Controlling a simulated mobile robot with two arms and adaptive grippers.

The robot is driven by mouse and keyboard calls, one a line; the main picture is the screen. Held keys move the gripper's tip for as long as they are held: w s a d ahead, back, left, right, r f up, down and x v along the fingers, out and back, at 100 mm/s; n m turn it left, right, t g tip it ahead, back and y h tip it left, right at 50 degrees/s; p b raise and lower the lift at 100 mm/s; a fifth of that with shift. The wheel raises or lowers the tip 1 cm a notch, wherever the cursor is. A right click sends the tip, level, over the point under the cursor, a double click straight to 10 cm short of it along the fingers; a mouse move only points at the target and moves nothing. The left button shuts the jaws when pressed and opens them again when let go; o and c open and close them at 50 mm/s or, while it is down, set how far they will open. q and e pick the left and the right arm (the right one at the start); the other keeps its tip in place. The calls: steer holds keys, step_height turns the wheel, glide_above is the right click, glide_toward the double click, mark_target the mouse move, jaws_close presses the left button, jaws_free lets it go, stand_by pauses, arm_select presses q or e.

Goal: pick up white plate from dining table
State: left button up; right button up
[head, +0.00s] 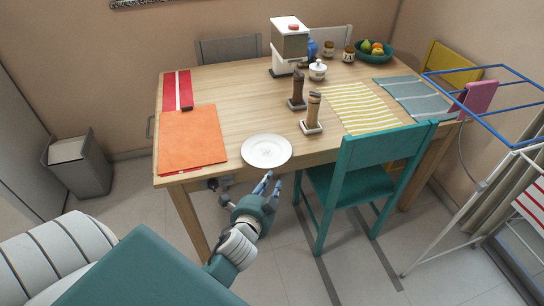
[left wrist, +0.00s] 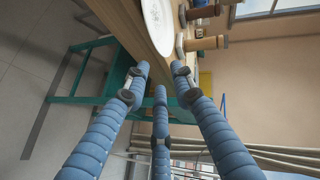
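The white plate (head: 266,151) lies flat near the front edge of the wooden dining table (head: 232,92). In the left wrist view the plate (left wrist: 158,22) shows at the top, cut off by the frame edge. My left gripper (head: 268,184) is just in front of the table edge, close to the plate but apart from it. In the left wrist view its blue fingers (left wrist: 160,76) are spread with nothing between them, near the table edge. My right gripper is not in view.
An orange cloth (head: 192,140) lies left of the plate. Two mills (head: 312,112) stand behind and right of it. A teal chair (head: 362,170) stands at the table front, right of my left gripper. A drying rack (head: 490,150) is at far right.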

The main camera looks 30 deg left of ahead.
mark_target(282, 161)
arm_select(q)
steer(key=x, duration=1)
steer(key=shift+w+p, duration=0.25)
steer(key=shift+p, duration=0.05)
steer(key=shift+a, duration=0.1)
jaws_close()
